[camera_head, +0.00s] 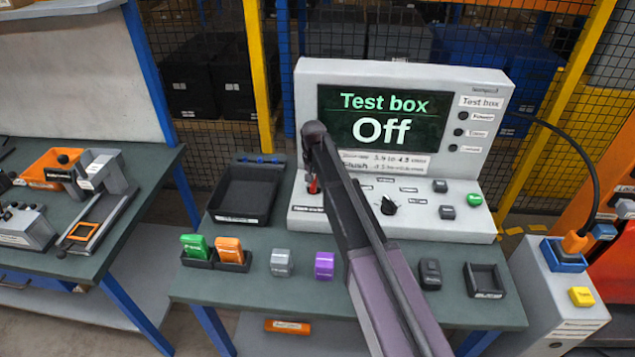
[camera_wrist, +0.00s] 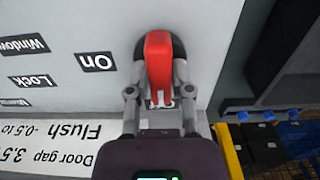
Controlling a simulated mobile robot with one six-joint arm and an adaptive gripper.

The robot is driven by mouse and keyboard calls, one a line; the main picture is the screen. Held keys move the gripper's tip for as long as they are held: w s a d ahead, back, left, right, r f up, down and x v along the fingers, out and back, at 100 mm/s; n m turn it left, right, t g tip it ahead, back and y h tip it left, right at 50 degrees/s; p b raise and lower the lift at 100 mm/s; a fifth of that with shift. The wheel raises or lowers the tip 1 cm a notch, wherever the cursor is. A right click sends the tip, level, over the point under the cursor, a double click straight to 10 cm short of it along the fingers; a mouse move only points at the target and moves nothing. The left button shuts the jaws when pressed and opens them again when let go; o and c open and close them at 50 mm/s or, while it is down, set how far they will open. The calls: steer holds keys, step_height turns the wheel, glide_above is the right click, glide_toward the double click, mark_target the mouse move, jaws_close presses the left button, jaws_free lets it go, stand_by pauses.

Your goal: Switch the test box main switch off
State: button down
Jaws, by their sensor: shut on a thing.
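The test box (camera_head: 470,130) is a light grey console on the green bench, and its screen (camera_head: 382,118) reads "Test box Off". The main switch is a red handle (camera_head: 313,185) at the left of the sloped panel, mostly hidden by my arm in the head view. In the wrist view the red handle (camera_wrist: 159,65) sits on a dark round base beside an "On" label (camera_wrist: 97,62). My gripper (camera_wrist: 158,95) is shut on the red handle, one finger on each side.
A black tray (camera_head: 250,192) lies left of the test box. Green and orange blocks in a holder (camera_head: 215,255), a grey block (camera_head: 281,262) and a purple block (camera_head: 324,265) stand along the bench front. A black knob (camera_head: 388,205) and several buttons are right of my arm.

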steer(key=shift+s, duration=0.2)
steer(key=c, duration=0.5)
jaws_free()
steer(key=shift+w, duration=0.1)
